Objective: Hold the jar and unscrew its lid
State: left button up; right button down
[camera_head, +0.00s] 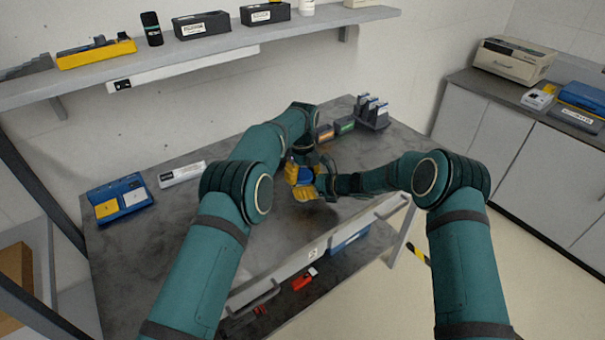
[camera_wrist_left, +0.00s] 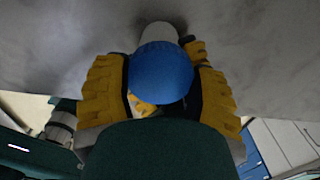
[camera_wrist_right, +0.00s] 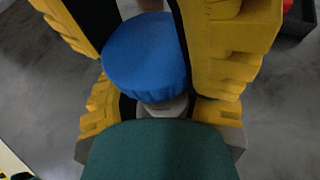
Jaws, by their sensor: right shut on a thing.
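A jar with a round blue lid (camera_wrist_left: 162,72) and a whitish body (camera_wrist_left: 158,34) is between my two grippers above the table. In the right wrist view the lid (camera_wrist_right: 145,55) hides most of the pale body (camera_wrist_right: 166,106). My right gripper (camera_wrist_right: 160,108) is shut on the jar body, with a yellow finger on each side below the lid. My left gripper (camera_wrist_left: 160,90) has its yellow fingers on both sides of the lid; whether they touch it is unclear. In the head view the lid (camera_head: 306,174) is small and partly covered by yellow fingers.
The grey table (camera_head: 170,240) is mostly clear. A blue case (camera_head: 122,200) and a white labelled box (camera_head: 182,173) lie at the left. A dark rack (camera_head: 372,114) and small boxes stand at the far end. A shelf (camera_head: 200,45) runs along the wall.

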pick_arm(q)
jog(key=o, duration=1.3)
jog(key=shift+c, duration=0.2)
jog(key=shift+r, duration=0.1)
jog(key=shift+r, duration=2.2)
pick_arm(e)
jog(key=shift+c, duration=1.4)
grip_release()
